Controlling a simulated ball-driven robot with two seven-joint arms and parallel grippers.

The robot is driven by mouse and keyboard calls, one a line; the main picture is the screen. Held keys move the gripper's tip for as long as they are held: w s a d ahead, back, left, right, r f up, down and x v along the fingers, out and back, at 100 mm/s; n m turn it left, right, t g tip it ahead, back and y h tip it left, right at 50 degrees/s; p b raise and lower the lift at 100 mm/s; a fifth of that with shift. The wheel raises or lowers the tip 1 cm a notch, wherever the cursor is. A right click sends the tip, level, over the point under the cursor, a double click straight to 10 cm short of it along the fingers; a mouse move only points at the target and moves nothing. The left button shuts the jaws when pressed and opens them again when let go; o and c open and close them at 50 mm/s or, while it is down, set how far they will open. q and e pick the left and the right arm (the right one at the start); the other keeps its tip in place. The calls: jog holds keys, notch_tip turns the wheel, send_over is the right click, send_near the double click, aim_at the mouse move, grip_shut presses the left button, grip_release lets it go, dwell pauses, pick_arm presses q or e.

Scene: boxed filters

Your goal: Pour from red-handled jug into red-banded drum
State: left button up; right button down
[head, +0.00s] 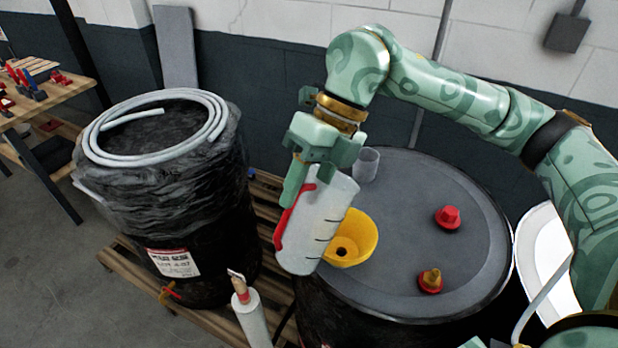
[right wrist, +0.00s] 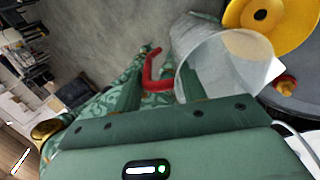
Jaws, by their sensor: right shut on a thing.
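The white jug (head: 322,218) with the red handle (head: 283,228) hangs tilted in front of the drum's left edge. It also shows in the right wrist view (right wrist: 212,75), with its handle (right wrist: 152,75) between my fingers. My right gripper (head: 300,185) is shut on that handle. A yellow funnel (head: 362,238) sits on the grey drum lid (head: 400,210), just right of the jug, which partly overlaps it in the head view. The funnel also shows in the right wrist view (right wrist: 262,14). I see no red band on this drum; its side is mostly hidden. My left gripper is not in view.
Two red caps (head: 447,217) (head: 430,281) and a grey cup (head: 366,163) stand on the lid. A black-wrapped drum (head: 190,180) with a coiled hose (head: 95,135) stands left on a wooden pallet (head: 130,262). A white cylinder (head: 254,322) rises at the front. A workbench (head: 50,95) is far left.

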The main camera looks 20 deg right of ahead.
dwell(0.3)
jog(key=shift+a+h+p, duration=0.15)
jog(key=shift+h+p, duration=0.3)
jog(key=shift+h, duration=0.15)
jog(key=shift+s+a+f+t+h, duration=0.15)
jog(key=shift+t+h, duration=0.25)
jog(key=shift+h, duration=0.2)
jog(key=shift+f, duration=0.1)
jog(key=shift+a+f+t+h, duration=0.15)
jog(key=shift+f+t+h, duration=0.35)
jog(key=shift+h, duration=0.7)
jog(key=shift+f, duration=0.1)
